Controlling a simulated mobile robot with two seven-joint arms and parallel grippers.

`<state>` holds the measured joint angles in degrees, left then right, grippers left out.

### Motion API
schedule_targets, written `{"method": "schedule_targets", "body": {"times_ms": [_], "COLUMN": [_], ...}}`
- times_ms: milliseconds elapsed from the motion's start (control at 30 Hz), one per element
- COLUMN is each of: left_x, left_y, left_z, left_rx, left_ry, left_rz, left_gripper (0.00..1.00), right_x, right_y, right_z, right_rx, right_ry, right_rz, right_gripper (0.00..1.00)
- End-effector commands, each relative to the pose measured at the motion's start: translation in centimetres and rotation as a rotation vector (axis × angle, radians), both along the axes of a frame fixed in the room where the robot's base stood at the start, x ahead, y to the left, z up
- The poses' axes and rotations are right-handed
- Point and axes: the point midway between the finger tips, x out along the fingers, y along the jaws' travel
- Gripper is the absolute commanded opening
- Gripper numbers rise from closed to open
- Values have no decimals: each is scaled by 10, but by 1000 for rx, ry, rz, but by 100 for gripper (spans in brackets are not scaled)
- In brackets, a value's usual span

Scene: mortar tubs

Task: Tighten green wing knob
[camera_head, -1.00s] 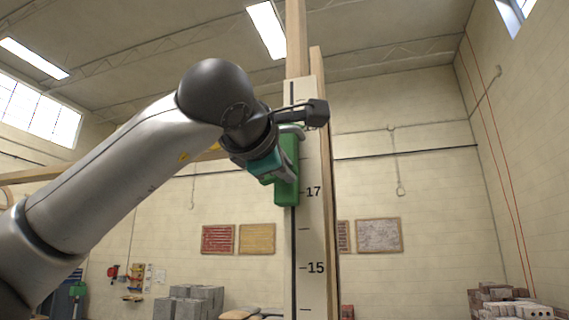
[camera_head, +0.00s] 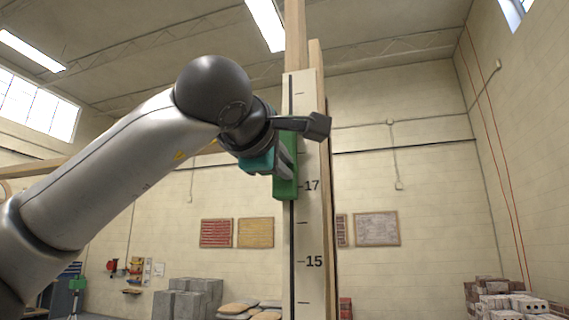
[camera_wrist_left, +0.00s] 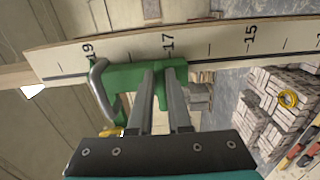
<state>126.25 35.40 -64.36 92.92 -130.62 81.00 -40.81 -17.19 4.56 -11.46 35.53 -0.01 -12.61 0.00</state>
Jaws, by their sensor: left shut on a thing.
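A pale board with black numbers (camera_head: 303,230) stands upright, and a green clamp body (camera_head: 284,187) sits on it just beside the 17. The clamp, with a grey metal handle loop, also shows in the left wrist view (camera_wrist_left: 122,77). My left gripper (camera_head: 286,158) is at the clamp's front face. In the left wrist view its two fingers (camera_wrist_left: 161,80) are close together, shut on the green wing knob (camera_wrist_left: 160,92). Only a narrow strip of the knob shows between them; its wings are mostly hidden. My right gripper is not in view.
A wooden post (camera_head: 319,130) stands behind the board. Grey blocks (camera_head: 188,298), sacks (camera_head: 246,309) and a brick pile (camera_head: 507,300) are low in the background. The space right of the board is free.

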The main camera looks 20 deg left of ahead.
Motion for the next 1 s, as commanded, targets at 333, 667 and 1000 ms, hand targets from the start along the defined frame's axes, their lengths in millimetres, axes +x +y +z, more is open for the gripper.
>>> {"method": "schedule_targets", "body": {"times_ms": [333,667,1000], "left_x": [-1,-8,-80], "left_y": [3,1,5], "left_z": [4,1,0], "left_rx": [-3,-2,-3], "left_ry": [-9,-7,-12], "left_rz": [5,2,2], "left_gripper": [46,46,46], "right_x": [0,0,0], "right_y": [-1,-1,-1], "right_z": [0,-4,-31], "right_rx": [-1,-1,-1], "right_ry": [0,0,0], "right_rz": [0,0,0], "right_gripper": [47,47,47]}}
